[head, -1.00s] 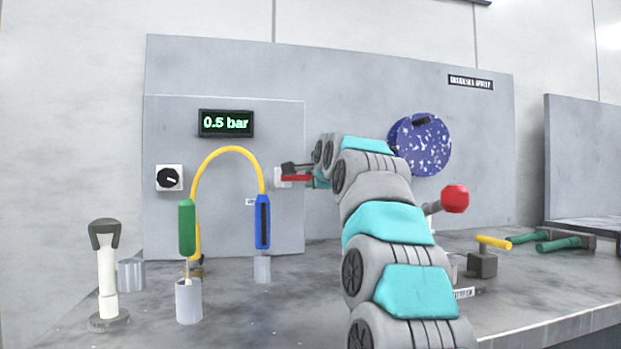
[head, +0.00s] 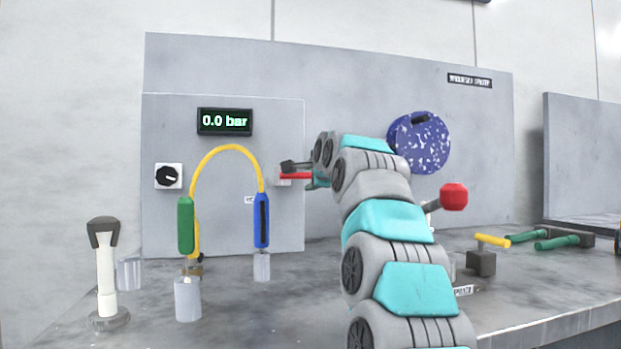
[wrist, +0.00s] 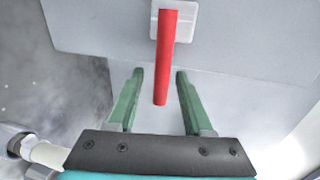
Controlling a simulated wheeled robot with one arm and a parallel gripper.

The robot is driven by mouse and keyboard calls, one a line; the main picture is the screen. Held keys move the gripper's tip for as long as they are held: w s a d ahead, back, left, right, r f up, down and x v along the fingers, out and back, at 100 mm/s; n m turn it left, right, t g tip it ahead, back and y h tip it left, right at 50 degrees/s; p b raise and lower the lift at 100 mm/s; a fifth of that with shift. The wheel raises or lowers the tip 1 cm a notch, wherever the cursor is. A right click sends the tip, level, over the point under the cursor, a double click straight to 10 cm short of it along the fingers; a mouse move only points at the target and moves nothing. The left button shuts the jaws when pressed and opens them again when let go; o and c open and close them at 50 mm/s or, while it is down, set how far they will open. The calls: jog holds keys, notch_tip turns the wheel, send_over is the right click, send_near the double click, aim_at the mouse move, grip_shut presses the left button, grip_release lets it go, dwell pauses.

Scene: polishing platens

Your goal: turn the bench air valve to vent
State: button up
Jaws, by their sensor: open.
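The bench air valve has a red lever (head: 297,176) on a small white plate (head: 281,182) on the grey panel. In the wrist view the red lever (wrist: 165,58) runs from the white plate (wrist: 186,25) down the picture, almost straight. My gripper (wrist: 160,72) is open. Its green fingers stand on either side of the lever's free end, with a visible gap at each side. In the head view my gripper (head: 318,178) is at the lever, partly hidden by my arm. The pressure display (head: 225,121) reads 0.0 bar.
Left of the valve, a yellow hose (head: 226,150) links a green handle (head: 186,225) and a blue handle (head: 262,220). A black knob (head: 168,176) is on the panel. A blue speckled disc (head: 420,143) and a red knob (head: 453,197) are right of my arm.

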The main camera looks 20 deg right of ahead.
jog(key=s+r, duration=0.1)
jog(key=s, duration=0.6)
jog(key=shift+s+r+b, duration=0.25)
jog(key=shift+s+b, duration=0.05)
jog(key=shift+b, duration=0.1)
